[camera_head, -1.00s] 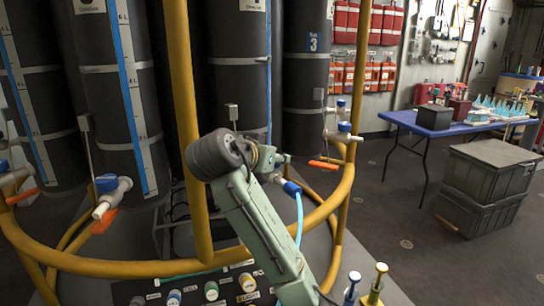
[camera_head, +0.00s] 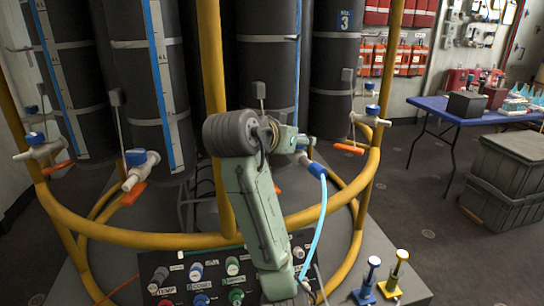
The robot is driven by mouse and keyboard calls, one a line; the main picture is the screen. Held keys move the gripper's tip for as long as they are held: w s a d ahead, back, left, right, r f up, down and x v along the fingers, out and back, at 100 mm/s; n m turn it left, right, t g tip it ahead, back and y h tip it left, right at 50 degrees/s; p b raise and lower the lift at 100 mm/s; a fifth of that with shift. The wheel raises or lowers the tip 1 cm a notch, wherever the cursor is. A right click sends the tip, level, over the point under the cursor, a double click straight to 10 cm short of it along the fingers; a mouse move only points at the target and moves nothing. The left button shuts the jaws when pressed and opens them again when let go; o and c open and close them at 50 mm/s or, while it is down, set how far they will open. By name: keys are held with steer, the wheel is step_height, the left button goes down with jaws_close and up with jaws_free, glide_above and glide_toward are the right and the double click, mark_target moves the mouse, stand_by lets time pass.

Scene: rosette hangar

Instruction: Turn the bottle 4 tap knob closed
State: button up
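Several tall dark bottles (camera_head: 265,75) stand inside a yellow tubular frame. One rear bottle is labelled No. 3 (camera_head: 334,60); I cannot read a number 4 on any. White taps with blue knobs show at the left (camera_head: 35,138), left of centre (camera_head: 136,157) and at the right (camera_head: 372,110). A further tap (camera_head: 303,159), with a blue hose on its outlet, is just beyond my arm's end; its knob is hidden. My gripper (camera_head: 299,142) is at or just above this tap, partly behind my wrist. Its fingers and any contact are unclear.
The yellow rail (camera_head: 150,238) curves in front of the taps, with an upright post (camera_head: 212,80) left of my arm. A control panel (camera_head: 215,272) with coloured knobs is below. A blue table (camera_head: 480,115) and grey crates (camera_head: 505,175) stand at the right.

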steer(key=s+a, duration=0.4)
steer(key=s, duration=0.6)
steer(key=shift+a, duration=0.15)
